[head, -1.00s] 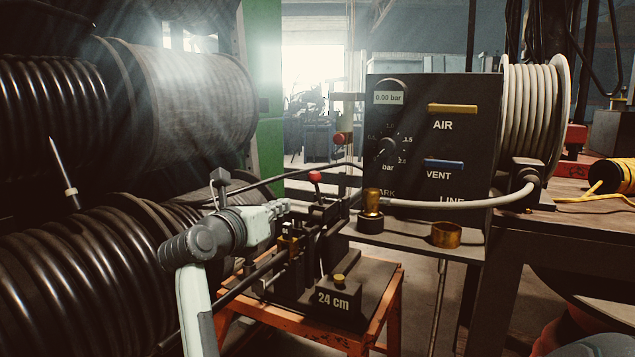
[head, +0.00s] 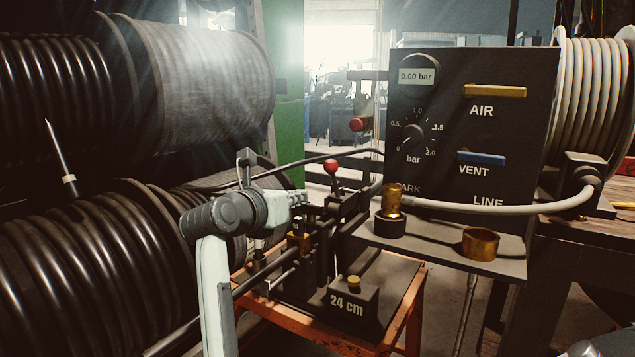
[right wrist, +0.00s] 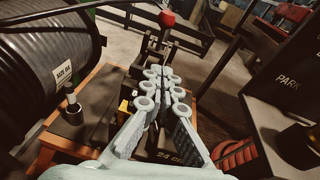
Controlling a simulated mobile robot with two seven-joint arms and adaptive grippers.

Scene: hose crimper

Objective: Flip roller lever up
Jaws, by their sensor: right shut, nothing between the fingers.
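The crimping machine stands on an orange-framed bench (head: 413,315). A lever with a red ball knob (head: 331,166) stands upright at its far part; the knob also shows in the right wrist view (right wrist: 167,18). No label marks the roller lever, so I cannot tell which lever it is. My right gripper (head: 301,197) is shut and empty, its fingertips over the machine, left of and below the red knob in the picture. In the right wrist view the closed fingers (right wrist: 163,72) point toward that lever and cover part of the machine. My left gripper is in neither view.
A black panel (head: 530,140) with AIR and VENT handles stands right of the machine, with a brass fitting and pale hose before it. A "24 cm" block (head: 352,304) sits on the bench. Large black hose coils (head: 70,270) crowd the left.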

